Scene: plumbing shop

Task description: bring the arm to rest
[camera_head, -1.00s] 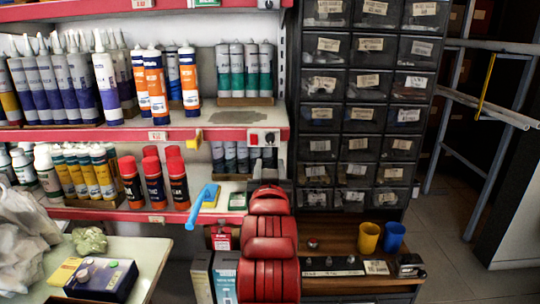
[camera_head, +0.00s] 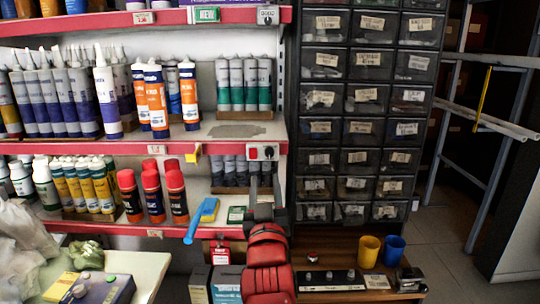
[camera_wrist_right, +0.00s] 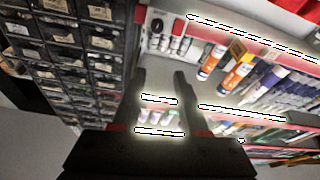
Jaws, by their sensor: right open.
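My right arm (camera_head: 267,262), with red segments, comes up from the bottom middle of the head view. Its dark right gripper (camera_head: 264,192) points away from me, in front of the lower shelf and beside the drawer cabinet. In the wrist view the two dark fingers of the right gripper (camera_wrist_right: 161,92) stand apart with nothing held between them. Shelf goods show beyond the gap. The left gripper is not in view.
The red-edged shelf (camera_head: 115,230) holds red-capped cans (camera_head: 153,192) and a blue-handled item (camera_head: 200,222) jutting over its edge. The drawer cabinet (camera_head: 358,128) stands right, above a wooden counter (camera_head: 325,245) with a yellow cup (camera_head: 368,251) and a blue cup (camera_head: 394,250). A table (camera_head: 140,268) is at lower left.

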